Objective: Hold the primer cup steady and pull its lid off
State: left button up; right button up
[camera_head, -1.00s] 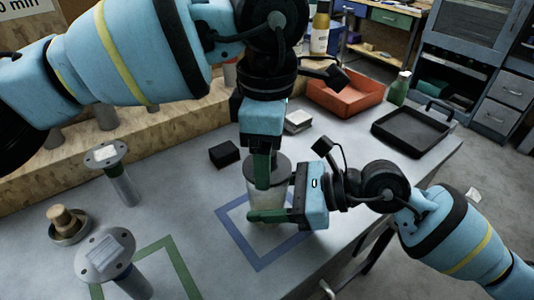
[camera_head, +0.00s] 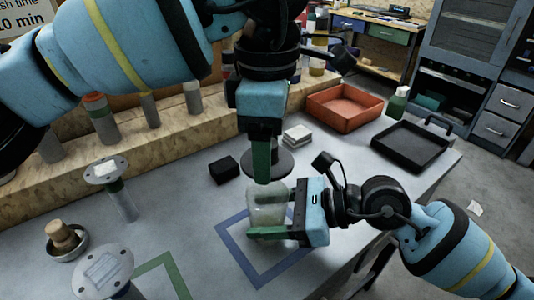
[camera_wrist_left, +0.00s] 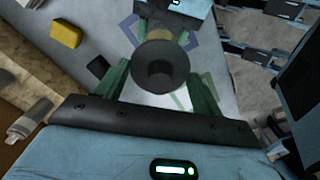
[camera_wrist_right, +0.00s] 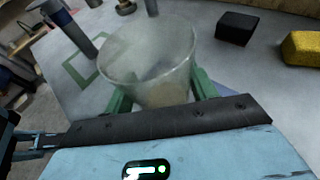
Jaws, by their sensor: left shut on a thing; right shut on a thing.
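The primer cup (camera_head: 267,211) is a cloudy, see-through beaker, upright over the blue square outline (camera_head: 228,241). My right gripper (camera_head: 263,215) is shut around its sides from the right. The right wrist view shows the cup (camera_wrist_right: 150,62) with an open top. The dark round lid (camera_head: 283,163) is apart from the cup, a little above its rim. My left gripper (camera_head: 262,166) reaches down from above and is shut on the lid, partly hiding it. In the left wrist view the lid (camera_wrist_left: 160,52) sits between the green fingers.
A black block (camera_head: 224,170) and a white stack (camera_head: 297,135) lie behind the cup. A red tray (camera_head: 344,108) and a black pan (camera_head: 411,146) are at the back right. Flanged posts (camera_head: 104,272) and a bowl (camera_head: 67,247) stand at the left.

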jog(key=o, duration=1.4)
jog(key=shift+o, duration=0.2)
jog(key=shift+d, duration=0.1)
pick_arm(q)
notch_tip(320, 180, down, 2)
jog(key=shift+w+b, duration=0.1)
jog(key=shift+b, duration=0.65)
pick_arm(e)
jog(key=v, duration=1.2)
